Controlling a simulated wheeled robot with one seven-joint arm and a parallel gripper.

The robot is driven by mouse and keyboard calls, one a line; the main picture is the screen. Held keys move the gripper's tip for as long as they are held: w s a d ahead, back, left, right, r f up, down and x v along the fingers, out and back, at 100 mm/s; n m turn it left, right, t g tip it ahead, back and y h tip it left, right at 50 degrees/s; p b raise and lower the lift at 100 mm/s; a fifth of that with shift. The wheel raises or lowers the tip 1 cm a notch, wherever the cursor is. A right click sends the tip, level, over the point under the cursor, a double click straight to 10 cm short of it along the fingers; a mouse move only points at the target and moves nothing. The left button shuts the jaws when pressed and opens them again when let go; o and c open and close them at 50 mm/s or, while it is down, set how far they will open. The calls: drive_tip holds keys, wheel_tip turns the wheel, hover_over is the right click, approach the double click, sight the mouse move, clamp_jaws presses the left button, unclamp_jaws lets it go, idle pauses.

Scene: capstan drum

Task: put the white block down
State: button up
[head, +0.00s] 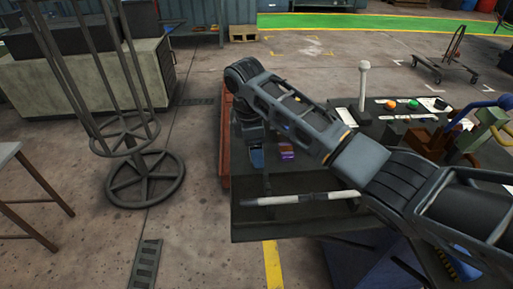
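I cannot make out a white block in the head view; my arm covers part of the dark table (290,222). My gripper (264,180) hangs down at the table's left part, below the bent wrist. It is small and dark, and I cannot tell whether its fingers are open or shut, or whether they hold anything. A small blue thing (257,158) and a small purple thing (287,155) show close to it, partly hidden by my arm.
A pale bar (300,199) runs along the table's front. Behind my arm stands a control panel with an upright white lever (363,80), a green button (413,104) and an orange button (390,104). A dark round-based stand (145,178) is on the floor at left.

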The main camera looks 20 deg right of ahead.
drive_tip(key=r+p, duration=0.1)
drive_tip(key=r, duration=0.3)
drive_tip(key=a+r+p, duration=0.1)
drive_tip(key=r, duration=0.3)
drive_tip(key=r+p, duration=0.2)
drive_tip(key=r, duration=0.2)
drive_tip(key=shift+w+a+r, duration=0.1)
drive_tip(key=shift+w+a, duration=0.1)
drive_tip(key=shift+w, duration=0.05)
